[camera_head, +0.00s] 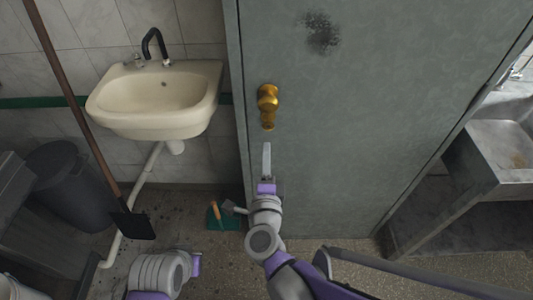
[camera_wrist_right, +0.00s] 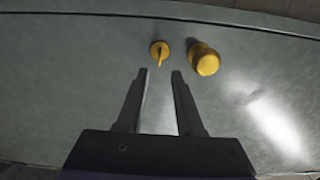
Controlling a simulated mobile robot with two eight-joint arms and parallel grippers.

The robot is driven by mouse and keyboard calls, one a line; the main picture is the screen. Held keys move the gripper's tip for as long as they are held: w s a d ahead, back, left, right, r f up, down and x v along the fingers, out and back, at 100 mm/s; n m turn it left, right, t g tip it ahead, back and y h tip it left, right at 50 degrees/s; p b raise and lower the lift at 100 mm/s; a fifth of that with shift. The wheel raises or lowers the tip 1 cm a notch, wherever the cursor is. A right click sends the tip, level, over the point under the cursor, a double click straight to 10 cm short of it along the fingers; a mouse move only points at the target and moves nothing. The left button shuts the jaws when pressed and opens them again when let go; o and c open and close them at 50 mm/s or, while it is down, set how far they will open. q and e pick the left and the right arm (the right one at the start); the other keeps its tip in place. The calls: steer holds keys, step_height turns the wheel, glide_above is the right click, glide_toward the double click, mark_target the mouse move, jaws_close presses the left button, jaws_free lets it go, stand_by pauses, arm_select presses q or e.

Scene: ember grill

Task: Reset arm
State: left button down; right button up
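My right gripper (camera_head: 266,150) is in front of the grey door (camera_head: 350,120), a little below the brass knob (camera_head: 268,97). In the right wrist view its two fingers (camera_wrist_right: 160,74) are apart with nothing between them. That view also shows the round knob (camera_wrist_right: 204,60) and a smaller brass latch piece (camera_wrist_right: 159,51) just beyond the fingertips; the fingers do not appear to touch either. Part of my left arm shows at the bottom left of the head view; its gripper cannot be seen.
A cream sink (camera_head: 160,100) hangs on the tiled wall at left. A long-handled shovel (camera_head: 132,224), a dark bin (camera_head: 75,185) and a green dustpan (camera_head: 226,218) stand below. A metal basin (camera_head: 505,150) is beyond the door at right. Some floor between is clear.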

steer(key=s+d+r+n+g+y+p, duration=0.25)
steer(key=r+n+y+p, duration=0.3)
steer(key=n, duration=0.65)
steer(key=s+d+f+n+g+h+p, duration=0.2)
steer(key=s+d+f+n+g, duration=0.1)
steer(key=s+d, duration=0.4)
steer(key=s+d+f+n+g+h+p, duration=0.2)
steer(key=s+d+f+n+g+h, duration=0.1)
steer(key=s+d+f+g, duration=0.2)
steer(key=s+d+g, duration=0.2)
steer(key=s+d, duration=0.1)
steer(key=s, duration=0.1)
steer(key=shift+d, duration=0.25)
steer(key=shift+w+h, duration=0.1)
steer(key=shift+h, duration=0.15)
